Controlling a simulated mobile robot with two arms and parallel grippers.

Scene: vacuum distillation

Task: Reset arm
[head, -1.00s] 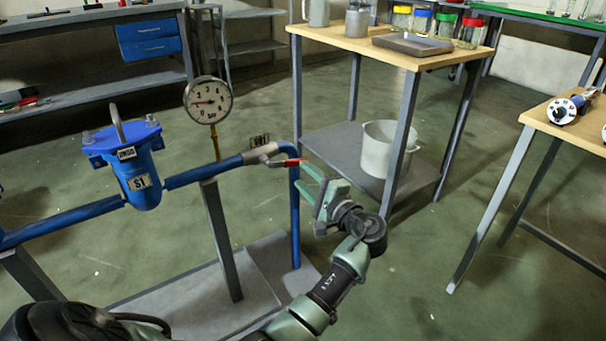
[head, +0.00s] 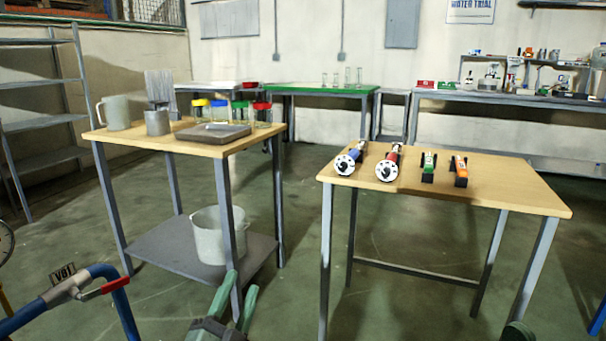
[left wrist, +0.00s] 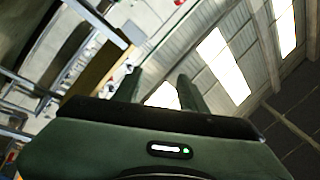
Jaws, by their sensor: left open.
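My left gripper (head: 241,283) is at the bottom of the head view, left of the middle, with its two green fingers apart and nothing between them. It shows in front of the left wooden table's legs. In the left wrist view its fingers (left wrist: 160,88) are also apart and empty, pointing toward bright ceiling panels.
A wooden table (head: 195,146) holds mugs, a tray and lidded jars; a white bucket (head: 215,235) stands on its lower shelf. Another wooden table (head: 490,190) at right holds blue, red, green and orange devices. Green floor is clear between the tables.

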